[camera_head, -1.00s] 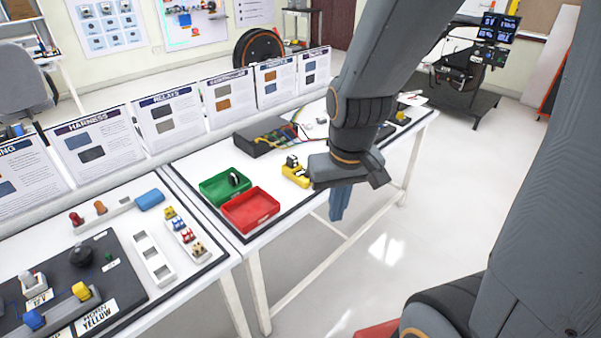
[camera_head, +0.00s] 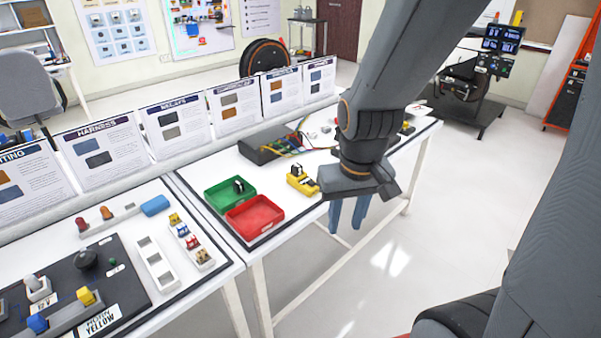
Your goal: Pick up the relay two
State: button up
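A small black relay-like block (camera_head: 239,186) with a pale side sits in the green tray (camera_head: 222,205). Another small black block (camera_head: 296,170) sits on the yellow device (camera_head: 303,184) to the right of the trays. No label tells me which one is relay two. My gripper (camera_head: 348,226) points down at the front edge of the right-hand table, right of the yellow device. The wrist hides the finger roots and part of the table behind.
An empty red tray (camera_head: 254,217) stands in front of the green tray. A dark grey box (camera_head: 264,145) with coloured wires is behind the yellow device. Upright cards line the table's back. The left table (camera_head: 146,213) holds small coloured parts and a dark panel.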

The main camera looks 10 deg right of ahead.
aim_at(297, 169)
jog(key=z, duration=0.5)
jog(key=k, duration=0.6)
jog(key=z, duration=1)
jog(key=i, duration=2)
jog(key=u, duration=1.25)
jog(key=i, duration=0.65)
jog(key=u, duration=0.85)
